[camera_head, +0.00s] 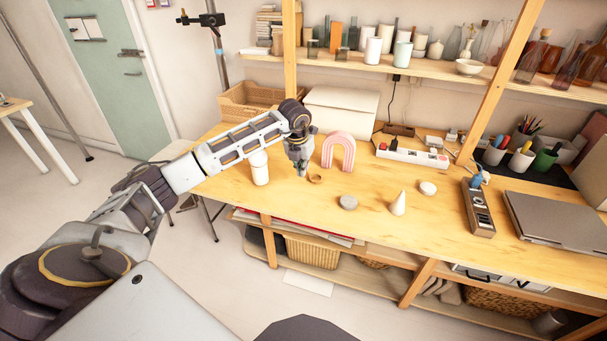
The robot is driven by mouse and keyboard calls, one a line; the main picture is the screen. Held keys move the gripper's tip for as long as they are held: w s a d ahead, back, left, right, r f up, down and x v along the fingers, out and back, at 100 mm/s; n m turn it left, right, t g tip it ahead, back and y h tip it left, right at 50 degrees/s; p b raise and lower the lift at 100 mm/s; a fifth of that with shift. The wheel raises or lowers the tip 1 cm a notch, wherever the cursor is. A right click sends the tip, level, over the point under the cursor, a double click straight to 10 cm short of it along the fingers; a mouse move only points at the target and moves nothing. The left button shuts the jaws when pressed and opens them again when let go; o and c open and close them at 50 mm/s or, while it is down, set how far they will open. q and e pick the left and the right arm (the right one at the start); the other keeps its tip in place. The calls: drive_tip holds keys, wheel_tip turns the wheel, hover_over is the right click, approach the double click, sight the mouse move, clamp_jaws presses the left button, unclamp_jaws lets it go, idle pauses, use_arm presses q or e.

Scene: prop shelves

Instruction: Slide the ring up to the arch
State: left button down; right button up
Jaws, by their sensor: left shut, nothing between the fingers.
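The ring (315,179) is a small tan band lying on the wooden table. The pink arch (348,139) stands upright behind it and a little to the right, with a gap of table between them. My left gripper (301,173) points down just left of the ring, its fingers shut and empty, low over the table. I cannot tell whether the fingertips touch the ring. My right gripper is not in view.
A white cylinder (260,168) stands left of my left gripper. A grey disc (348,202), a white cone (398,204) and a pale round piece (428,188) stand in front and to the right. A white power strip (412,154) lies right of the arch.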

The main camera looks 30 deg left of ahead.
use_arm(q)
drive_tip(key=shift+s+r, duration=0.15)
drive_tip(key=shift+r, duration=0.3)
